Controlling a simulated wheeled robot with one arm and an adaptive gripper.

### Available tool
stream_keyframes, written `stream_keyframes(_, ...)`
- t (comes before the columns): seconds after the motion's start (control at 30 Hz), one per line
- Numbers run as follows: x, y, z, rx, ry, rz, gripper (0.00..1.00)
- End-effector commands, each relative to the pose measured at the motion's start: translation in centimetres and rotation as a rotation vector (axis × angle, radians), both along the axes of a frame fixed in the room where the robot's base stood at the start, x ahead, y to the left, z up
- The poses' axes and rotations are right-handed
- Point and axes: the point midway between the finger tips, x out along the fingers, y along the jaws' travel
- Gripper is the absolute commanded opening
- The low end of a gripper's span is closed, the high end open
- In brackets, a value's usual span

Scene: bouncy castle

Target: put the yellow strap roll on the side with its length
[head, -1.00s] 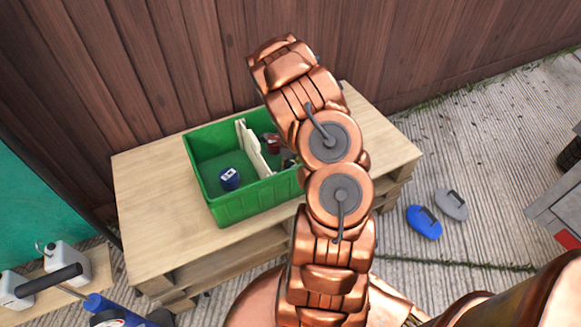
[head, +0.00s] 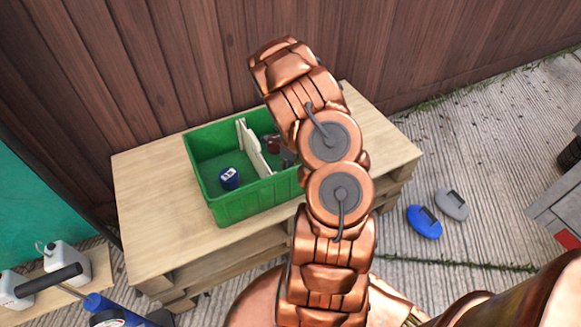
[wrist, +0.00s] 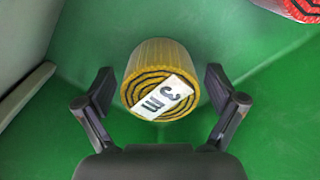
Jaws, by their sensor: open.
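The yellow strap roll (wrist: 160,58) rests on the green floor of the crate in the wrist view. Its black-and-yellow spiral end faces the camera, with a white label reading "3 m". My gripper (wrist: 159,80) is open, one finger on each side of the roll with visible gaps. In the head view my arm hides the yellow roll and most of the gripper. The green crate (head: 232,210) has a white divider (head: 252,150). A blue roll (head: 229,178) with a white label, too small to read, sits left of it. A red roll (head: 272,144) lies to its right.
The crate stands on a wooden pallet table (head: 150,215) against a plank fence. The red roll also shows at the wrist view's upper right (wrist: 300,8). Bare tabletop lies left of the crate. Blue (head: 424,222) and grey objects lie on the ground at right.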

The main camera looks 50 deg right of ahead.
Motion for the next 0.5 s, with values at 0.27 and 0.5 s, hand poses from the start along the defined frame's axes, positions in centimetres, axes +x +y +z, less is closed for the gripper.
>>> stream_keyframes(0.27,0.0,0.0,1.2,-0.001,0.000,0.000,0.94)
stream_keyframes(0.5,0.0,-0.1,4.1,-0.004,-0.002,0.000,0.94)
